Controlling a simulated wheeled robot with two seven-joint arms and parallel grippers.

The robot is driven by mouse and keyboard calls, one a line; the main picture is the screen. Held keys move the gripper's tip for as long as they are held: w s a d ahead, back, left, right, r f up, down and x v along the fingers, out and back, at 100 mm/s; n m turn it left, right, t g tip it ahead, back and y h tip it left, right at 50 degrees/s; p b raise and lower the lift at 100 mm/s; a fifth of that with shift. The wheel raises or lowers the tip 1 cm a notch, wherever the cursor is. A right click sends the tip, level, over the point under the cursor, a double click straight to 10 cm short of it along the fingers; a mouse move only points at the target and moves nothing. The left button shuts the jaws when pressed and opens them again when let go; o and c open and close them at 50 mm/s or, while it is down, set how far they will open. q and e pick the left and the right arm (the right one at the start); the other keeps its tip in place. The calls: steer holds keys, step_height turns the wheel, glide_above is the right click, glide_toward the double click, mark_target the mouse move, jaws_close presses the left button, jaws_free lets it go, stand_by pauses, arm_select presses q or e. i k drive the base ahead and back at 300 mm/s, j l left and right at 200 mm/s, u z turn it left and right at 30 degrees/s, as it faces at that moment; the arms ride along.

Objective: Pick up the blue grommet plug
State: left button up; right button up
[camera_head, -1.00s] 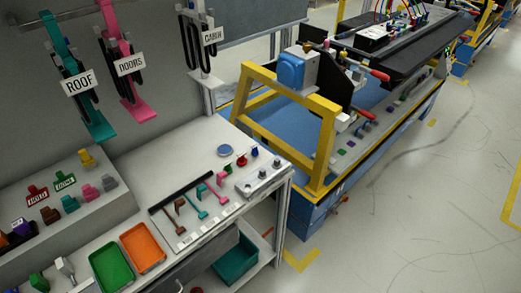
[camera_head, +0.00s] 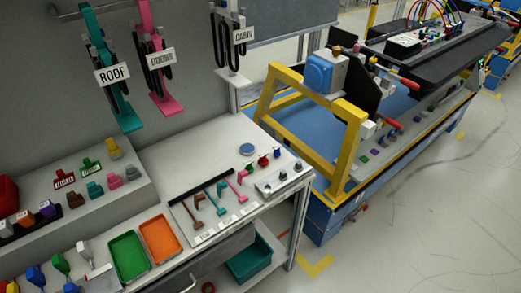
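Several small blue things could be the blue grommet plug, and I cannot tell which one it is. One small blue piece (camera_head: 276,154) stands beside a red one (camera_head: 264,161) near the right end of the workbench. A flat round blue disc (camera_head: 247,149) lies just left of them. A larger blue piece (camera_head: 36,278) stands at the bottom left, beside a green one (camera_head: 60,263). None of them is in a gripper. Neither of my grippers shows in this view.
A green tray (camera_head: 128,258) and an orange tray (camera_head: 160,241) lie on the workbench. A panel with brown, teal and pink tools is right of them. Labelled straps hang above. A yellow-framed blue station (camera_head: 352,150) stands right, with open floor (camera_head: 440,225) beyond.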

mark_target(277, 152)
steer(key=k+l+u, duration=0.15)
steer(key=u, duration=0.25)
steer(key=k+l+u, duration=0.2)
steer(key=u, duration=0.2)
steer(key=k+l+u, duration=0.25)
steer(key=u, duration=0.2)
